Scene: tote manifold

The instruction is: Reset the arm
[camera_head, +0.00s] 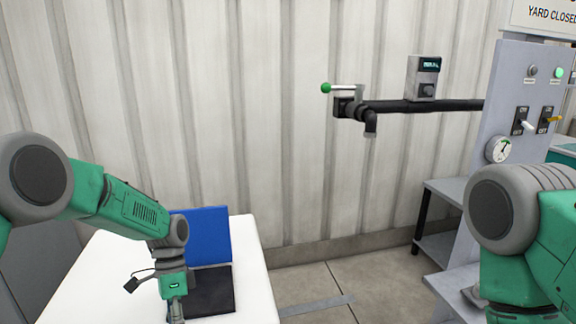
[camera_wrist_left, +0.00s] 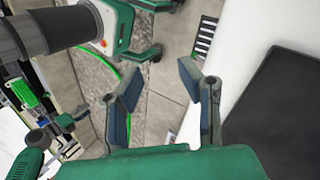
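My left arm (camera_head: 130,210) comes in from the left in the head view and reaches down over a white table. Its gripper is mostly cut off at the bottom edge there. In the left wrist view my left gripper (camera_wrist_left: 160,75) has its two fingers spread apart, with only floor showing between them and nothing held. My right arm (camera_head: 515,225) is at the right edge of the head view, bent downward. I cannot make out its gripper.
A black pipe (camera_head: 425,106) with a green-knobbed valve (camera_head: 327,88) runs along the wall. A switch panel (camera_head: 515,100) with a gauge stands right. Open floor lies between.

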